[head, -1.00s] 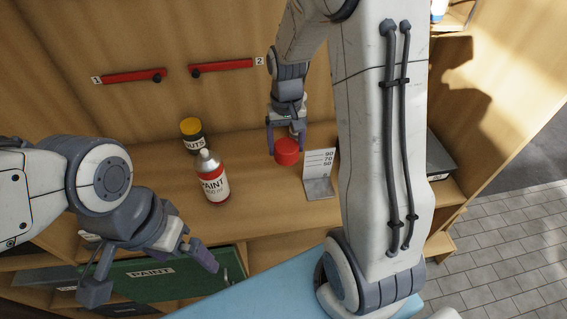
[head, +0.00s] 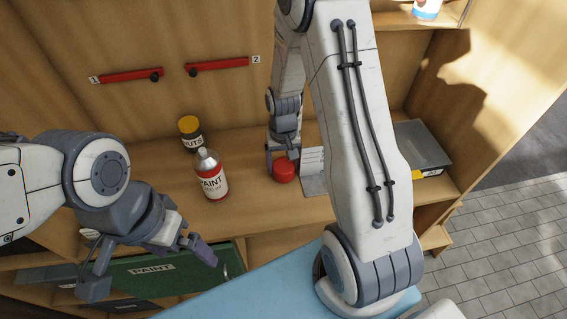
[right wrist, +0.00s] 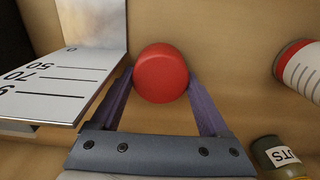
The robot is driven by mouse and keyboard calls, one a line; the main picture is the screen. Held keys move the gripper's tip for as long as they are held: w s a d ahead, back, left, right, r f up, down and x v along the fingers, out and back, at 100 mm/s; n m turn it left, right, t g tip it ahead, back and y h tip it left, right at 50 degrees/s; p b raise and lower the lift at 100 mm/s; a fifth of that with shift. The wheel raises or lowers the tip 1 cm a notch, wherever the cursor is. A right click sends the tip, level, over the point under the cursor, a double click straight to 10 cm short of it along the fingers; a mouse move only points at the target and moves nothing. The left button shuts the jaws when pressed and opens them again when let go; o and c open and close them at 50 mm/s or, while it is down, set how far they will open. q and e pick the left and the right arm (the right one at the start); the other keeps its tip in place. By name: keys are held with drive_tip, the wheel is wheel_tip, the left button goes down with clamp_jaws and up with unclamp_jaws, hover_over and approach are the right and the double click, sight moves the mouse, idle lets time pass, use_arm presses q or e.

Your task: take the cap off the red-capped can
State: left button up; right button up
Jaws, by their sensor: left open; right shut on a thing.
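The paint can (head: 211,180) stands upright on the wooden bench, its silver dome and pale nozzle bare. My right gripper (right wrist: 160,82) is shut on the red cap (head: 283,171), which is apart from the can, to its right. The cap shows between the fingers in the right wrist view (right wrist: 160,72). It is at or just above the bench; I cannot tell if it touches. My left gripper (head: 150,271) is open and empty, in front of the bench at the lower left.
A yellow-lidded nuts jar (head: 190,133) stands behind the can. A numbered stand (head: 314,172) is close to the cap's right. A grey box (head: 420,147) lies further right. Red handles (head: 220,65) are on the back wall. Bench in front of the cap is clear.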

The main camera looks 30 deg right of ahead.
sight(283, 164)
drive_tip(key=o, duration=1.4)
drive_tip(key=shift+f, duration=0.1)
drive_tip(key=shift+r, duration=0.65)
wheel_tip(283, 164, up, 11)
drive_tip(key=b, duration=0.1)
drive_tip(key=shift+b, duration=0.4)
